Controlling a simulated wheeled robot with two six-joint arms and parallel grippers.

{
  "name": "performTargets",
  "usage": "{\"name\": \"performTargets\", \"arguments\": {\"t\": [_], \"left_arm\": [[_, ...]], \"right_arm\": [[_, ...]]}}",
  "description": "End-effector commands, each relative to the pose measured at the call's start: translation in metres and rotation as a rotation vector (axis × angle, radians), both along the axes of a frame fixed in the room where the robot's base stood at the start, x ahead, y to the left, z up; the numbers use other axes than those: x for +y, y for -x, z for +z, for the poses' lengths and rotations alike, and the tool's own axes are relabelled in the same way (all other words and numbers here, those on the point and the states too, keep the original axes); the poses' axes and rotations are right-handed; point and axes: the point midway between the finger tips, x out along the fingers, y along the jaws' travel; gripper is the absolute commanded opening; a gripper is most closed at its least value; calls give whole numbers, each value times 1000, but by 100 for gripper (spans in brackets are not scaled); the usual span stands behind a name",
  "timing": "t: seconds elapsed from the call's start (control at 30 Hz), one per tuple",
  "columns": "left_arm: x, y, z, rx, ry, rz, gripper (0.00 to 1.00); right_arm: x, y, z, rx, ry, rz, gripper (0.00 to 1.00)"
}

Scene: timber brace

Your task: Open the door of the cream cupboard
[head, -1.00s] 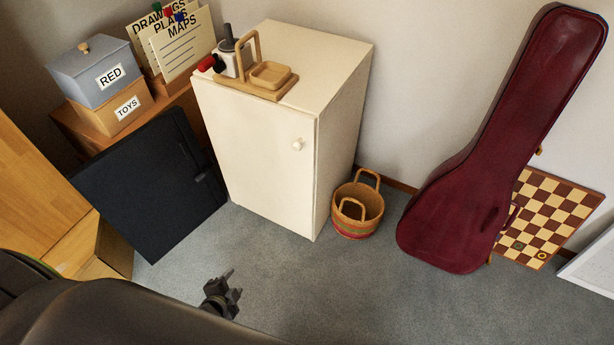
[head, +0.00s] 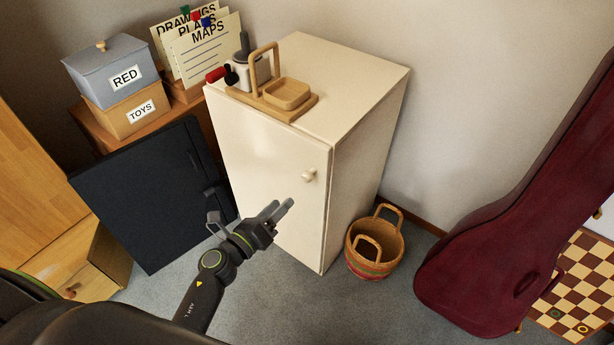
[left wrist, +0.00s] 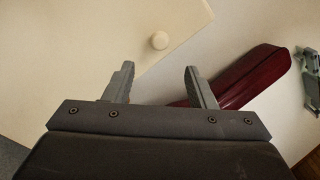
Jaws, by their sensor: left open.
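The cream cupboard (head: 361,120) stands against the back wall with its door (head: 265,160) shut. A small round knob (head: 309,175) sits near the door's right edge, in its upper half. My left gripper (head: 286,207) is in front of the door, below and a little left of the knob in the head view, open and apart from it. In the left wrist view the knob (left wrist: 160,40) shows beyond the two open fingers (left wrist: 160,80), with nothing between them. My right gripper is not in view.
A dark panel (head: 150,195) leans at the left. Grey carpet (head: 300,310) lies clear in front.

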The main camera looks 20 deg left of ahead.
Motion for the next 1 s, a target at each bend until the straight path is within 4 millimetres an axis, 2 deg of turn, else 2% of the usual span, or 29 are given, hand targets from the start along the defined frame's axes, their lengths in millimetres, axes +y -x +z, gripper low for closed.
{"name": "performTargets", "arguments": {"t": [0.03,0.2,0.5,0.7,1.0], "left_arm": [[-5,-12,2,-2,3,-1,51],[-17,-46,0,0,3,0,51],[-34,-95,-1,1,3,1,51],[-40,-110,-1,2,3,1,51],[-41,-113,-1,3,3,1,51]], "right_arm": [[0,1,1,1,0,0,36],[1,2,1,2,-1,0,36],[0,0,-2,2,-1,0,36],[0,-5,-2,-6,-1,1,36],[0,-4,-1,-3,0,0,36]]}}
